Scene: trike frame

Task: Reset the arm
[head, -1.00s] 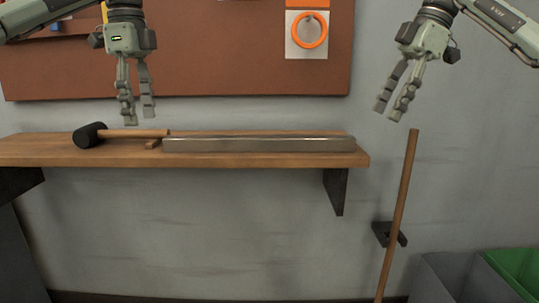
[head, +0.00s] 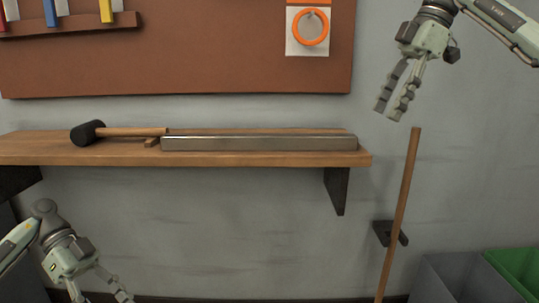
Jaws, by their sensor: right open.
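My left gripper (head: 102,291) is at the lower left of the head view, below the wooden shelf. Its fingers are spread apart and empty, and the bottom edge of the picture cuts them off in part. My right gripper (head: 392,108) hangs at the upper right with its fingers pointing down and left. It is open and holds nothing. It is just above and to the left of the top of a leaning wooden pole (head: 401,200), apart from it.
The wall shelf (head: 80,157) bears a black-headed mallet (head: 88,133) and a long metal bar (head: 260,144). A brown board (head: 190,50) with an orange ring (head: 311,29) is above it. Grey (head: 455,280) and green (head: 515,265) bins stand lower right.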

